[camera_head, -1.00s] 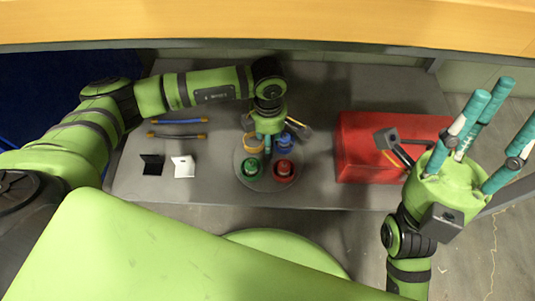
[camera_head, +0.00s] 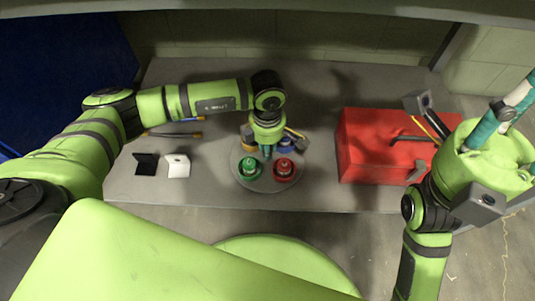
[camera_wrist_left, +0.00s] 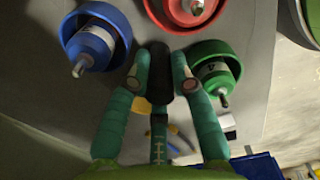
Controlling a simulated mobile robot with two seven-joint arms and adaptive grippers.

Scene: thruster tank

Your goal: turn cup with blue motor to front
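A round grey turntable (camera_head: 266,184) carries a green cup (camera_head: 250,168) at front left, a red cup (camera_head: 284,169) at front right, a blue cup (camera_head: 285,145) at back right and a yellow cup (camera_head: 248,146) at back left. The back cups are partly hidden by my left gripper (camera_head: 267,152), which points down over the turntable's middle. My right gripper (camera_head: 513,118) has spread fingers, partly out of frame.
A red toolbox (camera_head: 375,160) stands on the grey table at the right, close to my right arm. Black (camera_head: 146,164) and white (camera_head: 178,166) brackets and a cable (camera_head: 175,134) lie at the left. The table between brackets and turntable is clear.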

